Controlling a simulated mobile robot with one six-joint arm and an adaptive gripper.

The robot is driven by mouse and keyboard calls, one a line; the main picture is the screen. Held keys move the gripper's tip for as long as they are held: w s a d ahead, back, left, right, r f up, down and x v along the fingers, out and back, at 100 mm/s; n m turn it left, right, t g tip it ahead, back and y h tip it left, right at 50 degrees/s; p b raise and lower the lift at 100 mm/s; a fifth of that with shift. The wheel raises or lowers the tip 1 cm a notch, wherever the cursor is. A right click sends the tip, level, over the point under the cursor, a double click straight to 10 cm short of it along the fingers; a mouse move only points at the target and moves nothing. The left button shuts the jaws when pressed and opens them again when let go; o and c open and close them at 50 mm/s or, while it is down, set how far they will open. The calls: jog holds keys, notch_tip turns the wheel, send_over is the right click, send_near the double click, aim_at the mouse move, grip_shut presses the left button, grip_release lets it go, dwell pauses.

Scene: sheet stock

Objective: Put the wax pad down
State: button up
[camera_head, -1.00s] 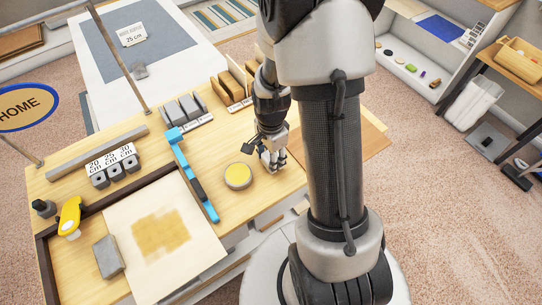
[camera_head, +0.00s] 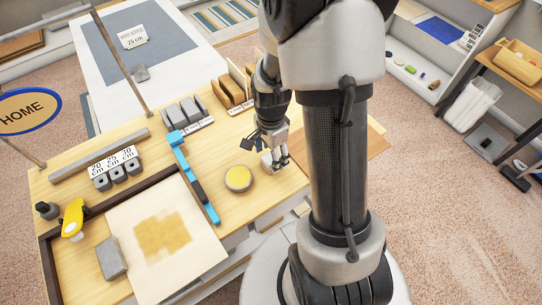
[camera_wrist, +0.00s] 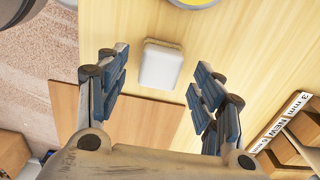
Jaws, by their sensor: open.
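The wax pad is a small white block (camera_wrist: 161,65). In the wrist view it lies flat on the wooden bench top, beyond and between my spread fingertips, with clear gaps to both. In the head view the pad (camera_head: 267,162) shows partly beside my gripper (camera_head: 276,157), at the bench's right part. My gripper is open and empty, close over the bench. A round tin with yellow wax (camera_head: 238,178) stands just left of the pad, apart from it. Its rim also shows at the top of the wrist view (camera_wrist: 193,3).
A blue bar tool (camera_head: 193,178) lies left of the tin. A pale sheet with a yellow patch (camera_head: 162,233) lies further left, with a grey block (camera_head: 111,258) on its edge. Labelled slots with brown pieces (camera_head: 235,88) stand behind my gripper. A brown board (camera_wrist: 140,120) lies near the pad.

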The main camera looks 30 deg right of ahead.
notch_tip(320, 180, up, 9)
jog(key=p, duration=0.3)
notch_tip(320, 180, up, 12)
jog(key=n+t, duration=0.2)
jog(key=n, duration=0.6)
send_over(271, 158)
jog(key=s+a, duration=0.4)
jog(key=a, duration=0.2)
jog(key=s+a+r+n+t, duration=0.2)
jog(key=s+a+r+n, duration=0.2)
jog(key=s+r+n, duration=0.3)
jog(key=s+n, duration=0.2)
jog(key=shift+s+a+n+t, duration=0.3)
jog(key=shift+o, duration=0.5)
jog(key=shift+w, duration=0.1)
